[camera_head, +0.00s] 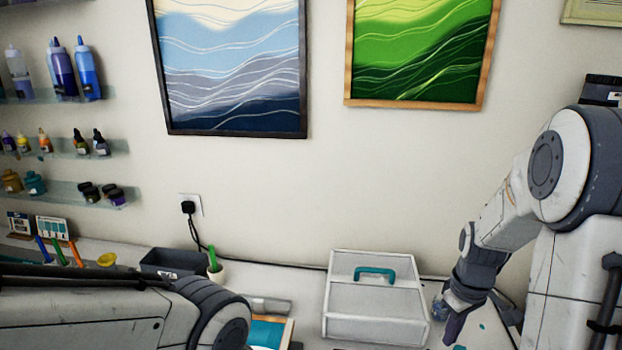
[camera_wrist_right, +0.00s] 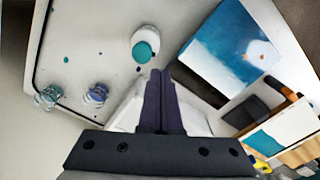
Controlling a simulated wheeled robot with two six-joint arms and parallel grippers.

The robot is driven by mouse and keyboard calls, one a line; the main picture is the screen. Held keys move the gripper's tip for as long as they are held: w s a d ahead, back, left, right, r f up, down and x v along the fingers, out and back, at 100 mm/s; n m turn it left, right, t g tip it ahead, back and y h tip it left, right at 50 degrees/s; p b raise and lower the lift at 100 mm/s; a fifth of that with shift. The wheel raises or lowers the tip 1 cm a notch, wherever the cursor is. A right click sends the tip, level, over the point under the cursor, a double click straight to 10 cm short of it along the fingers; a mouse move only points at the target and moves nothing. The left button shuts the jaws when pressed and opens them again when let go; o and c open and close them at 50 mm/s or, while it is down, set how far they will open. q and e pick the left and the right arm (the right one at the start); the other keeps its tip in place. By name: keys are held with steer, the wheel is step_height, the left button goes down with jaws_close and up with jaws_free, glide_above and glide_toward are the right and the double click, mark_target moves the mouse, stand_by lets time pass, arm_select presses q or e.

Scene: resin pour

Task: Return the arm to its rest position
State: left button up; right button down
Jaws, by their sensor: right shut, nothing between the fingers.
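My right arm comes in from the right in the head view, and its gripper (camera_head: 455,328) points down beside the right side of a white box (camera_head: 376,317) with a teal handle (camera_head: 375,272). In the right wrist view the dark fingers of that gripper (camera_wrist_right: 162,85) lie together, shut and empty. The table lies beyond the fingertips. My left arm crosses the lower left of the head view; its gripper is out of the picture.
A dark bin (camera_head: 175,262) stands at the back of the table. Shelves with paint bottles (camera_head: 88,72) hang at left.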

steer(key=s+a+r+n+b, duration=0.1)
steer(key=s+a+r, duration=0.1)
steer(key=a, duration=0.8)
steer(key=s+a+r+n, duration=0.1)
steer(key=s+a+r, duration=0.15)
steer(key=a, duration=0.65)
steer(key=s+a+r+n+y+b, duration=0.1)
steer(key=s+a, duration=0.7)
steer(key=s, duration=0.4)
steer(key=shift+s+a+n, duration=0.25)
steer(key=shift+a+n, duration=0.05)
steer(key=shift+a, duration=0.1)
